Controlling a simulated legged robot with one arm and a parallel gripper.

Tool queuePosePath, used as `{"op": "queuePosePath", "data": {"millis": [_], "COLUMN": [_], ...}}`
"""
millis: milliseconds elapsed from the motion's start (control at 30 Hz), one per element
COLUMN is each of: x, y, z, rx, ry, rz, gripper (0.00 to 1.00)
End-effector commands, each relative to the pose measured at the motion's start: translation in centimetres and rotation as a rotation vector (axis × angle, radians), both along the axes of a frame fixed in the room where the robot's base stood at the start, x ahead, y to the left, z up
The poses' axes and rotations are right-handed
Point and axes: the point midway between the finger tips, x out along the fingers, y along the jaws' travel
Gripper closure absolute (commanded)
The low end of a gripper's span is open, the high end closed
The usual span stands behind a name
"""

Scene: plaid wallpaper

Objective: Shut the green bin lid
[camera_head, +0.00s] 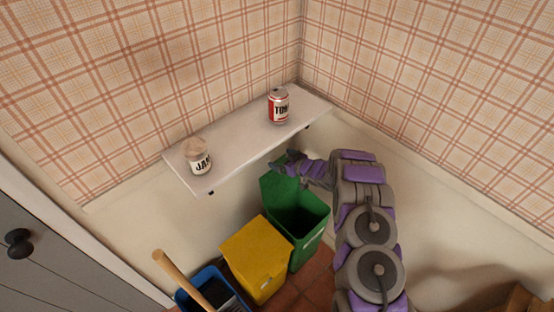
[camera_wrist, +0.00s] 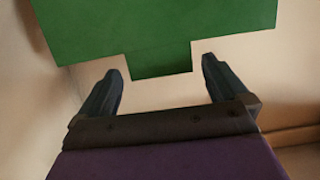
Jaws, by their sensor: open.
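The green bin (camera_head: 312,222) stands in the corner below the shelf, and its dark inside shows from above. Its green lid (camera_head: 277,192) is raised, standing up at the bin's back left. In the wrist view the lid (camera_wrist: 155,22) fills the top, with a tab (camera_wrist: 162,62) at its lower edge. My gripper (camera_head: 284,162) is at the lid's top edge, just under the shelf. In the wrist view my gripper (camera_wrist: 160,82) is open, its two fingers on either side of the tab and apart from it. Contact with the lid is not visible.
A white shelf (camera_head: 235,143) just above my gripper carries a jam jar (camera_head: 198,157) and a tomato can (camera_head: 278,106). A yellow bin (camera_head: 256,255), shut, stands left of the green bin.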

Motion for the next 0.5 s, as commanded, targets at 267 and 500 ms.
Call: {"op": "queuePosePath", "data": {"millis": [267, 500], "x": [1.8, 2.3], "y": [2.1, 2.5], "z": [-1.3, -1.3], "rx": [0.002, 0.002], "ry": [0.001, 0.000], "rz": [0.002, 0.001], "gripper": [0.00, 0.00]}}
